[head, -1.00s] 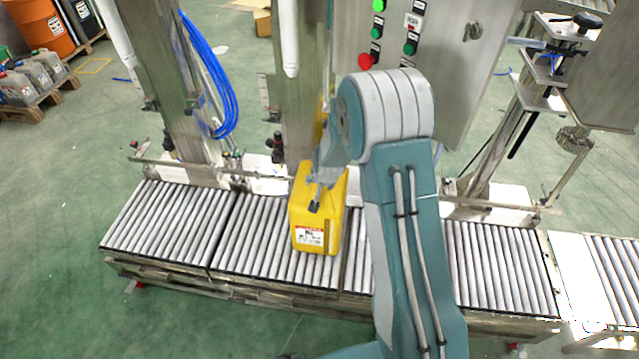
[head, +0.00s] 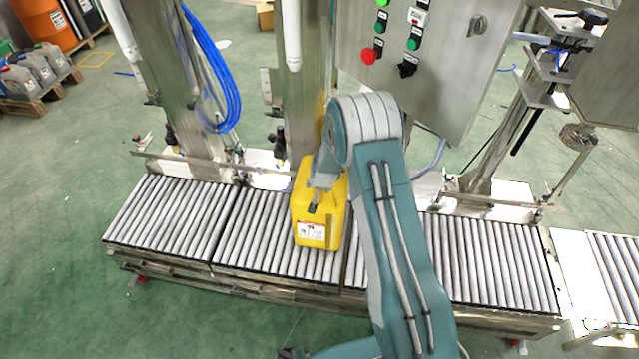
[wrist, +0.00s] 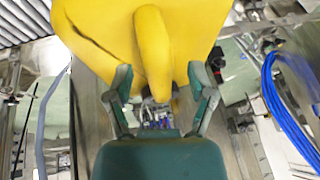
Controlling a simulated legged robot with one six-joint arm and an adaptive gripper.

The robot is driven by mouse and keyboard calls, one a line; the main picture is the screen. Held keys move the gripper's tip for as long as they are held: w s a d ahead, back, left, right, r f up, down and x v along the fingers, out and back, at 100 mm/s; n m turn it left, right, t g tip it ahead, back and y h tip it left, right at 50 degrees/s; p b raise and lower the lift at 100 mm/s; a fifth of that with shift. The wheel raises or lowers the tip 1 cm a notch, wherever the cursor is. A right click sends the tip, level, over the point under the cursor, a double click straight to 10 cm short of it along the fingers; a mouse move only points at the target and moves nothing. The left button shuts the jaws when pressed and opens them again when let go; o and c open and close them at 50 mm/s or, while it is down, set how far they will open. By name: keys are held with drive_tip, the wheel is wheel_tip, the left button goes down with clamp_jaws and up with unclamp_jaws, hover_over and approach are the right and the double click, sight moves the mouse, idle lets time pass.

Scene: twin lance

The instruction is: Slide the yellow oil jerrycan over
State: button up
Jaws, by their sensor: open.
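The yellow oil jerrycan (head: 319,222) stands upright on the roller conveyor (head: 265,240), near the middle of the head view, with a white label on its front side. My gripper is at the top of the can in the head view, partly hidden by my own arm. In the wrist view my gripper (wrist: 163,95) is open. Its two fingers stand on either side of the yellow handle of the jerrycan (wrist: 95,30). I cannot tell whether the fingers touch the handle.
Steel posts and a rail stand along the conveyor's back edge. Blue hoses (head: 222,90) hang at the left post. A control cabinet (head: 440,70) with coloured buttons stands behind my arm. Bare rollers lie to the left and right of the can.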

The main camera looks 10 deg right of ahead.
drive_tip(key=shift+x, duration=0.75)
